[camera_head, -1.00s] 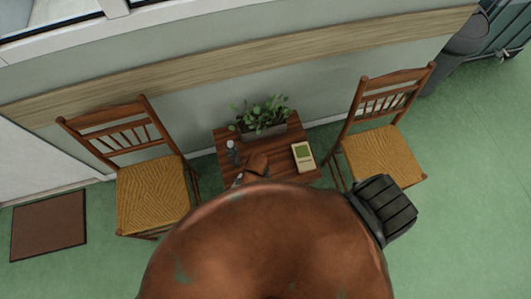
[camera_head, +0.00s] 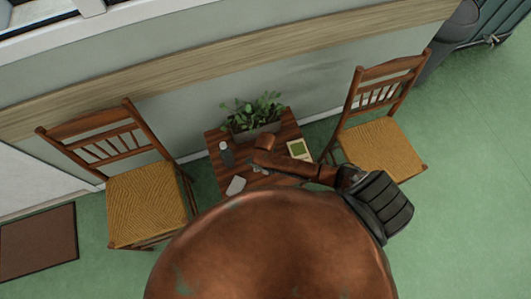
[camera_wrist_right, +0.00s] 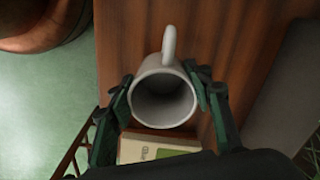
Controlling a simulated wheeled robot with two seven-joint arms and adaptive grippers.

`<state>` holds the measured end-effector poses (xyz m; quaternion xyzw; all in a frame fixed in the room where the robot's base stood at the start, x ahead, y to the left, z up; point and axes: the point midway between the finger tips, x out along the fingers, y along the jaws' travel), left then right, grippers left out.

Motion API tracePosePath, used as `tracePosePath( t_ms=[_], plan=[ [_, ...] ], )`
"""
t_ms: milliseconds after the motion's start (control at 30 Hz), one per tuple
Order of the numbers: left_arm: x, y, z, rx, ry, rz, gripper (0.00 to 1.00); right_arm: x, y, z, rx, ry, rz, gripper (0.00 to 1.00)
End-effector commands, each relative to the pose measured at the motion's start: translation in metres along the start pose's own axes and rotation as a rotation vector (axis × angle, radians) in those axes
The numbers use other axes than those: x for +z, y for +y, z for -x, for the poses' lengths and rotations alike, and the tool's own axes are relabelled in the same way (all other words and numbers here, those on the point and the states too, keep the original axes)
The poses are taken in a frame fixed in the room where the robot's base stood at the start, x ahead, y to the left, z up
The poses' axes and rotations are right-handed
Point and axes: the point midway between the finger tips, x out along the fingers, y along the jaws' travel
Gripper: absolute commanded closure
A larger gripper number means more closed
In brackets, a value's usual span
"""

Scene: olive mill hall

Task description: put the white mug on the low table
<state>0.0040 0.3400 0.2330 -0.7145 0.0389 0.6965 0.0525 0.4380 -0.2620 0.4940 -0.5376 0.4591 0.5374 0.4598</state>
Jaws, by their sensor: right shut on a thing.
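The white mug (camera_wrist_right: 163,92) is between the fingers of my right gripper (camera_wrist_right: 165,98) in the right wrist view. Its mouth faces the camera and its handle points to the top of the picture. The gripper is shut on it. The low table (camera_head: 285,133) is dark wood and stands against the wall in the head view. Its planks (camera_wrist_right: 125,40) lie behind the mug in the wrist view. My right gripper (camera_head: 260,168) is over the table in the head view, partly hidden by my arm. I cannot tell whether the mug touches the table. My left gripper is not in view.
A planter with a green plant (camera_head: 252,113), a grey bottle (camera_head: 227,154) and a yellow-green box (camera_head: 299,149) are on the table. A small pale thing (camera_head: 236,185) shows at its front left; I cannot tell what it is. Chairs stand left (camera_head: 147,200) and right (camera_head: 381,146).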

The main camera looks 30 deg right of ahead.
Motion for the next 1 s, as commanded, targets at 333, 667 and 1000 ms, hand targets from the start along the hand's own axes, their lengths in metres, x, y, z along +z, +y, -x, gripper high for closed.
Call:
tracePosePath(
  t_ms=[333,667,1000],
  plan=[
    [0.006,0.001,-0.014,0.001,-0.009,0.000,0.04,-0.003,-0.002,-0.035,-0.001,0.001,0.001,0.83],
    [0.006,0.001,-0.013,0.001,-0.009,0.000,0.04,-0.003,-0.001,-0.037,0.000,0.000,0.000,0.51],
    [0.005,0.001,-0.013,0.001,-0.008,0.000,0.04,-0.003,-0.001,-0.037,0.000,0.000,0.001,0.36]
  ],
)
